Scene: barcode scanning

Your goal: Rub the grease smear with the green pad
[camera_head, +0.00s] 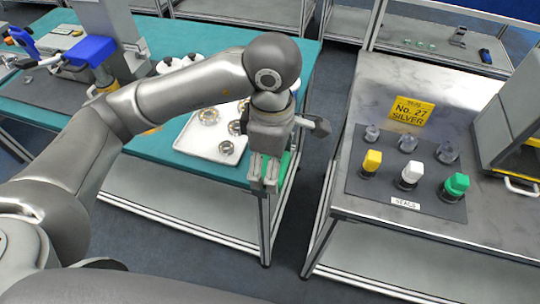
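My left gripper (264,184) points down over the front right corner of the teal-topped table. Its two fingers are close together, and I cannot tell whether anything is between them. A bright green flat patch (285,164), likely the green pad, shows just behind and to the right of the fingers. The gripper hides part of it, and I cannot tell if they touch. I cannot make out a grease smear. My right gripper is not in view.
A white tray (196,150) with several round metal parts lies left of the gripper. On the grey right-hand table (365,92), a dark mat (385,184) holds yellow-, white- and green-topped items and clear ones. A floor gap separates the tables.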

